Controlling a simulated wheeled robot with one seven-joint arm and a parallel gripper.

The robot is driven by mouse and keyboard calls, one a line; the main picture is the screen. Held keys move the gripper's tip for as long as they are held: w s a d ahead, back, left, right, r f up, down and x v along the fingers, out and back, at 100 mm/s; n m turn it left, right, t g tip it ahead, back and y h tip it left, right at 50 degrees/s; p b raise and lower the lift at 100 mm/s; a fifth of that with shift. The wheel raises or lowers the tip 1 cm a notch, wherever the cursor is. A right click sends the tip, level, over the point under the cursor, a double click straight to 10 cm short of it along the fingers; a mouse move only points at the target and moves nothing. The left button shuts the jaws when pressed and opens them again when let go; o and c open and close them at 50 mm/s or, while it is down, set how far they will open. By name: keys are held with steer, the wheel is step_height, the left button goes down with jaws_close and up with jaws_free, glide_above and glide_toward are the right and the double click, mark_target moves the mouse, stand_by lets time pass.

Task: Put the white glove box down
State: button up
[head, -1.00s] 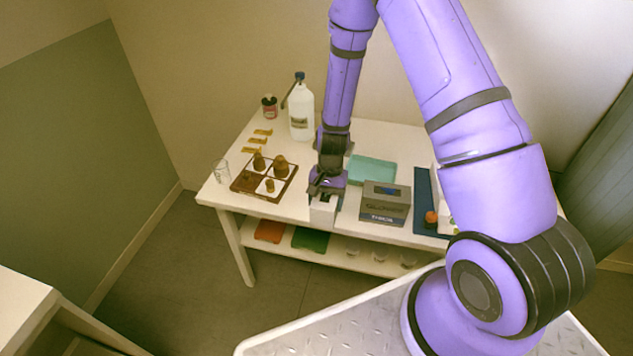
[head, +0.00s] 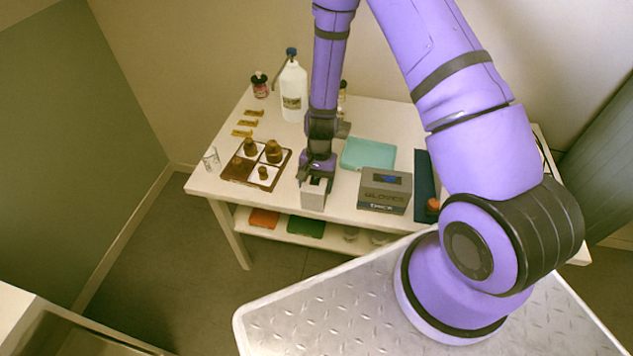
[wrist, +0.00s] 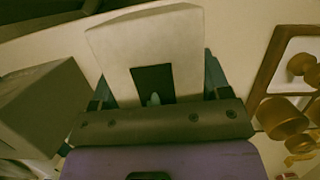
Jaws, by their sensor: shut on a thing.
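The white glove box (head: 313,196) is a small pale box at the front of the white table (head: 230,186). My gripper (head: 316,182) comes down on it from above and is shut on it. In the wrist view the white glove box (wrist: 150,50) fills the space between the fingers, with a dark opening on the face toward the camera. In the head view it is upright near the front edge, between the brown tray and the grey box. I cannot tell whether its base touches the tabletop.
A grey box labelled gloves (head: 385,190) stands close on the right. A brown tray with brown bottles (head: 236,172) is on the left. A teal pad (head: 367,152) lies behind. A white jug (head: 293,95) and a glass (head: 211,158) stand farther left.

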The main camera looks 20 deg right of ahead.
steer(key=shift+f, duration=0.1)
steer(key=o, duration=1.2)
steer(key=v, duration=1.2)
steer(key=shift+r, duration=0.25)
